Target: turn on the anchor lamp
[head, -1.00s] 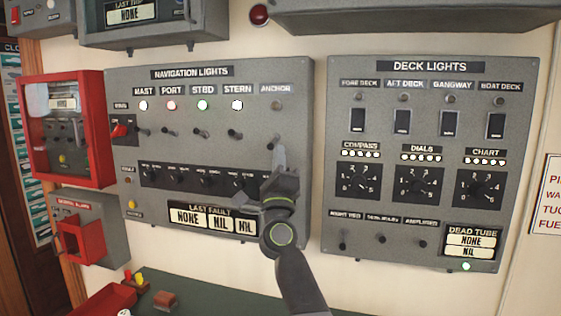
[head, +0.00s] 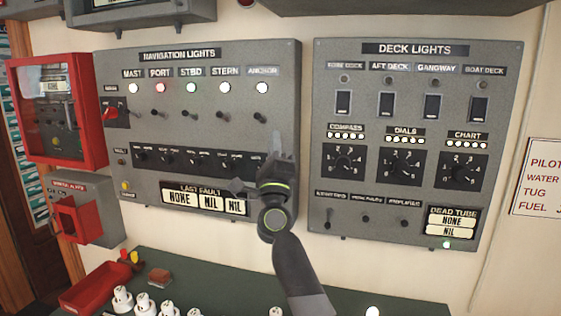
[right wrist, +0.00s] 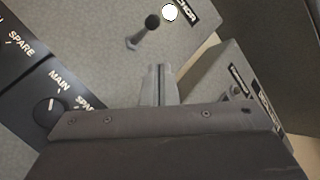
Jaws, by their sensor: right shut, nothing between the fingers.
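The anchor lamp (head: 262,88) is at the right end of the lamp row on the grey navigation lights panel (head: 120,60). It glows white, and it also shows lit in the right wrist view (right wrist: 170,12). Its toggle switch (right wrist: 145,30) has a dark knob, which points up toward the lamp in the right wrist view. My right gripper (head: 277,138) is shut and empty, just below and right of the toggle. In the right wrist view its fingertips (right wrist: 158,70) are apart from the toggle. My left gripper is not in view.
The mast, port, starboard and stern lamps are lit too. A row of rotary knobs (head: 200,160) lies below the toggles. The deck lights panel (head: 415,130) is to the right. A green desk (head: 230,280) with white pieces and a red tray (head: 95,288) is below.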

